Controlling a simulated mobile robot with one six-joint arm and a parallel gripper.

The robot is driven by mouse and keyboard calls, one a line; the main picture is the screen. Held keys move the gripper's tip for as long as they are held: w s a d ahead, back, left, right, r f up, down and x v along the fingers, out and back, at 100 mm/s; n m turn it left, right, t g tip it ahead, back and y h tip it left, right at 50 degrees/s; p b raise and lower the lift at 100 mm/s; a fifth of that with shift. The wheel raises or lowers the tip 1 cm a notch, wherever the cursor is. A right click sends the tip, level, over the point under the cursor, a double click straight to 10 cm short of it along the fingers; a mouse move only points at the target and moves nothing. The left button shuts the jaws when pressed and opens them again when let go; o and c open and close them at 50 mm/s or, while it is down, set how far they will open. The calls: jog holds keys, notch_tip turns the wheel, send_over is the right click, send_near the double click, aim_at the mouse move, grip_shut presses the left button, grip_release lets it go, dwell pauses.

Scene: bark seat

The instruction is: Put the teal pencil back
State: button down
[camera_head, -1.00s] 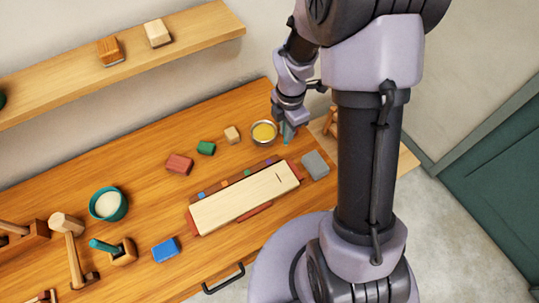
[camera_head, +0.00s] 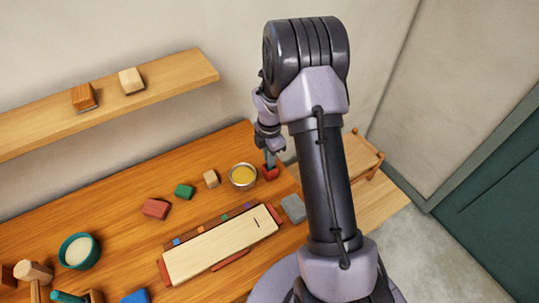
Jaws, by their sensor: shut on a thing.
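My gripper (camera_head: 270,162) points down at the back right of the wooden bench, just right of the steel bowl. Its jaws are shut. A teal piece, which I take for the teal pencil, showed at the jaws a second ago; no teal shows there now, so it is hidden. A small red thing (camera_head: 270,173) shows right at the fingertips; I cannot tell whether it stands around, below or against them. The pale wooden board (camera_head: 222,245) lies in front, with a coloured row along its back edge.
The steel bowl (camera_head: 243,176) with yellow contents is close on the left of my gripper. A grey block (camera_head: 293,208) lies in front of it. A wooden block (camera_head: 211,179), green block (camera_head: 184,191), red block (camera_head: 156,208) and teal bowl (camera_head: 79,251) lie farther left. A shelf (camera_head: 165,81) hangs behind.

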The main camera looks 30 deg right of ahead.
jog(key=shift+f, duration=0.55)
jog(key=shift+f+b, duration=0.3)
jog(key=c, duration=1.3)
grip_release()
jog(key=shift+r, duration=0.1)
notch_tip(320, 180, up, 17)
jog(key=p, duration=0.4)
jog(key=shift+r, duration=0.15)
